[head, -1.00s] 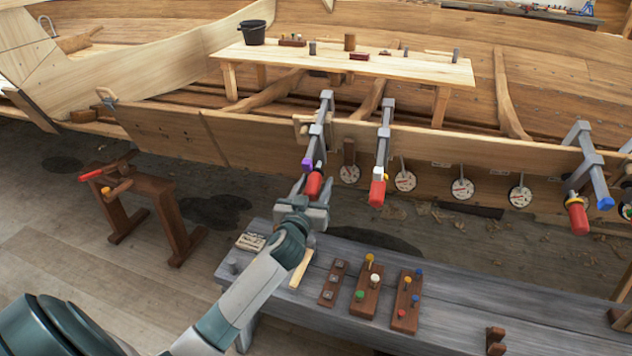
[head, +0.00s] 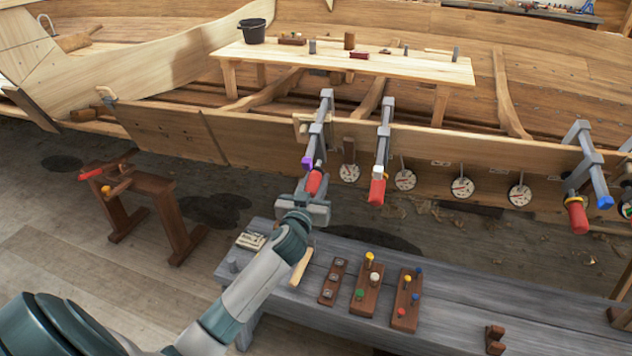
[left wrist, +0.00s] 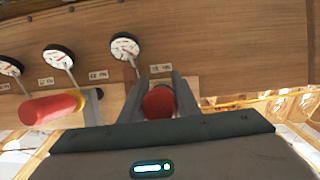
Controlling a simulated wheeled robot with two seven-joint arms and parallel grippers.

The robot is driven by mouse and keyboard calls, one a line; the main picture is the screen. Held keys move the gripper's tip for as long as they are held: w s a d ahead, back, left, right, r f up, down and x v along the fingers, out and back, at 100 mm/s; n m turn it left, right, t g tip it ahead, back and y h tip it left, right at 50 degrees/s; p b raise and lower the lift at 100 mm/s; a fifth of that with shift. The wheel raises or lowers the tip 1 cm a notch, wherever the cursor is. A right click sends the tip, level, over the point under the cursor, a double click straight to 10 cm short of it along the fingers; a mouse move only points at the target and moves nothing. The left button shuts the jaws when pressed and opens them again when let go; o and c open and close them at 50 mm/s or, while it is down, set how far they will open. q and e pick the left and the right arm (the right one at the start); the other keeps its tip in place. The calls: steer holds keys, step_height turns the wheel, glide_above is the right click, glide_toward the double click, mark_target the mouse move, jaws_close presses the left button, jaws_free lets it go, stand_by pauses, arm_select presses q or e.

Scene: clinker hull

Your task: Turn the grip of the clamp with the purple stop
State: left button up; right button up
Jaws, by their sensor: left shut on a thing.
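The clamp with the purple stop (head: 307,163) hangs on the plank edge in the head view, left of the clamp with the white stop (head: 380,171). Its red grip (head: 314,183) points down toward me. My left gripper (head: 312,195) is shut on this red grip. In the left wrist view the red grip (left wrist: 159,101) sits between the two fingers, and the purple stop is hidden there. My right gripper is not in view.
Another clamp with a red grip (head: 376,192) hangs close to the right. A clamp with a blue stop (head: 606,203) is further right. Round dials (head: 349,173) line the plank. A grey bench (head: 470,290) with pegged blocks stands below my left arm.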

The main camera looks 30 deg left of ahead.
arm_select(q)
steer(key=shift+a+m+y, duration=0.1)
steer(key=shift+m+y, duration=0.2)
steer(key=shift+s+a+f+m+g+y, duration=0.1)
steer(key=shift+m+g+y, duration=0.3)
steer(key=shift+m+y, duration=0.2)
steer(key=shift+a+m+y+b, duration=0.15)
steer(key=shift+m+y+b, duration=0.25)
steer(key=shift+m+b, duration=0.15)
steer(key=shift+s+a+m+y+b, duration=0.1)
steer(key=shift+m+y+b, duration=0.55)
steer(key=shift+y+b, duration=0.25)
steer(key=shift+m+b, duration=0.3)
steer(key=m+y+b, duration=0.2)
steer(key=b, duration=0.1)
steer(key=shift+s+a+r+g, duration=0.2)
steer(key=shift+g, duration=0.1)
steer(key=m+b, duration=0.1)
steer(key=y+b, duration=0.1)
steer(key=shift+s+r+m+b, duration=0.1)
steer(key=shift+r+m+b, duration=0.2)
steer(key=shift+m, duration=0.1)
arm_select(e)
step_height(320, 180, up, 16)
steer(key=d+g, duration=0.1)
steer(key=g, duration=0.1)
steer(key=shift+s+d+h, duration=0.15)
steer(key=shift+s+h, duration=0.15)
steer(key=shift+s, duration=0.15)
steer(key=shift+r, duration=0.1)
